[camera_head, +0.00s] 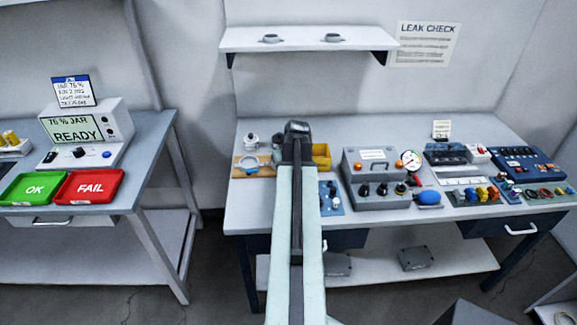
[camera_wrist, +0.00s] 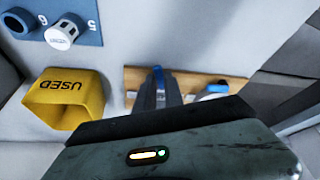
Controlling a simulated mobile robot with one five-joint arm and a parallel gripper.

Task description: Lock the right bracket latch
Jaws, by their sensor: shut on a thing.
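The wooden bracket board (camera_head: 238,172) lies on the bench left of my arm, with a pale blue-edged ring on it. Its right part is hidden behind my arm. In the wrist view, which is turned over, the board (camera_wrist: 200,79) runs across the middle. My gripper (camera_wrist: 160,82) is shut on a blue latch piece (camera_wrist: 158,69) at the board. A second blue and white part (camera_wrist: 216,88) sits farther right there. In the head view only the back of my gripper (camera_head: 297,130) shows; its fingertips are hidden. Whether the latch is locked I cannot tell.
A yellow bin (camera_head: 321,151) marked USED stands right beside the board; it is close in the wrist view (camera_wrist: 66,98). A blue plate (camera_head: 331,205) with knobs is in front of it. A grey gauge box (camera_head: 375,190) stands farther right. A shelf (camera_head: 300,40) hangs above.

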